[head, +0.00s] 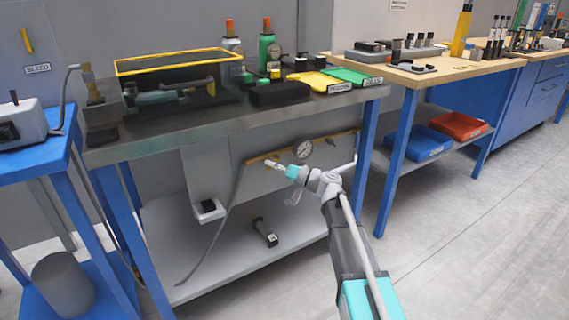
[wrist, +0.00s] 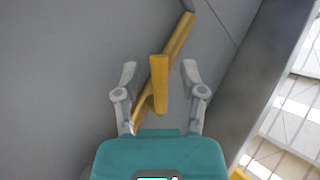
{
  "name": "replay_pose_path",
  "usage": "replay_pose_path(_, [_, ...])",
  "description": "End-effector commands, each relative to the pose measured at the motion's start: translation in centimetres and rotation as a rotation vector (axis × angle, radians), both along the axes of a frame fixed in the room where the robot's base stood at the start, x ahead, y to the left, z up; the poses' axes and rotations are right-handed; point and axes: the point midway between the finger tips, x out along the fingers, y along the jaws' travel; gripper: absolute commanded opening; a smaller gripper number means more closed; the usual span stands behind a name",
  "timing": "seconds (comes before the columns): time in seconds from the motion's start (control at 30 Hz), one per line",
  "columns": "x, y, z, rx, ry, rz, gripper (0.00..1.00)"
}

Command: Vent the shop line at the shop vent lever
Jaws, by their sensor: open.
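A brass-yellow pipe (head: 325,138) with a round gauge (head: 304,149) runs along the grey panel under the near bench. My gripper (head: 271,164) is at the pipe's left part, below the bench top. In the wrist view the pipe (wrist: 178,40) runs diagonally, and a short yellow handle (wrist: 159,78) stands out from it, apparently the vent lever. My gripper (wrist: 160,72) is open, with one finger on each side of this handle. Gaps show between handle and both fingers. In the head view the handle is hidden or too small to make out.
The bench top (head: 230,120) overhangs my gripper; its blue leg (head: 368,140) stands to the right. A dark hose (head: 222,225) hangs left of my gripper. A lower shelf (head: 190,255) holds a small dark item (head: 264,232). A separate yellow handle (head: 26,41) is on the wall above a "BLEED" label.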

Motion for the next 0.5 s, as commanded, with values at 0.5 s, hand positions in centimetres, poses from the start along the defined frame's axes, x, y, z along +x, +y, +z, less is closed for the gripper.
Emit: replay_pose_path(0.5, [0.31,-0.43,0.03,-0.180,-0.121,-0.001,0.53])
